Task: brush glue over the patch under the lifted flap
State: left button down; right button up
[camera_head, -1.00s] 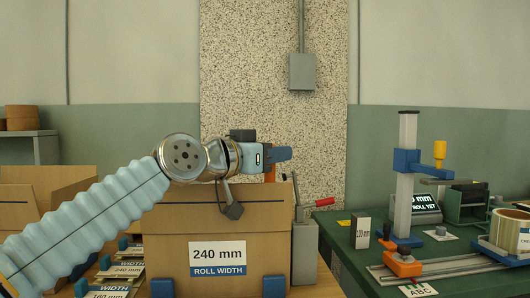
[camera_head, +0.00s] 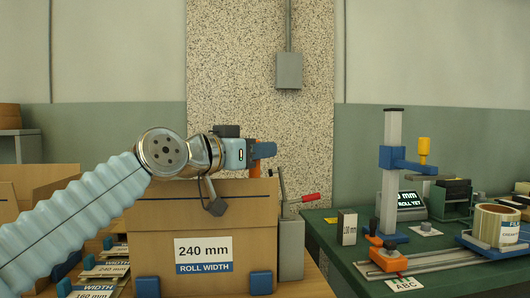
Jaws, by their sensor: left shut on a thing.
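My left gripper (camera_head: 264,150) is above the back right of a brown cardboard box (camera_head: 150,240) labelled "240 mm ROLL WIDTH". Its blue fingers are shut on a small orange thing (camera_head: 254,169), mostly hidden, which hangs down behind the box's top edge. I cannot tell whether that is a brush. I cannot make out a lifted flap, a glue patch or any glue on this side of the box. My right gripper is not in view.
A grey stand (camera_head: 290,248) with a red-handled lever (camera_head: 302,198) is right of the box. Further right, a green table (camera_head: 470,278) bears a blue-and-grey post (camera_head: 391,180), an orange clamp (camera_head: 385,256) and a roll (camera_head: 494,225). Labelled cards (camera_head: 104,268) lie left of the box.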

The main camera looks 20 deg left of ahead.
pick_arm(q)
jog(key=a, duration=0.1)
jog(key=s+a, duration=0.1)
jog(key=s+a+b, duration=0.1)
jog(key=a, duration=0.1)
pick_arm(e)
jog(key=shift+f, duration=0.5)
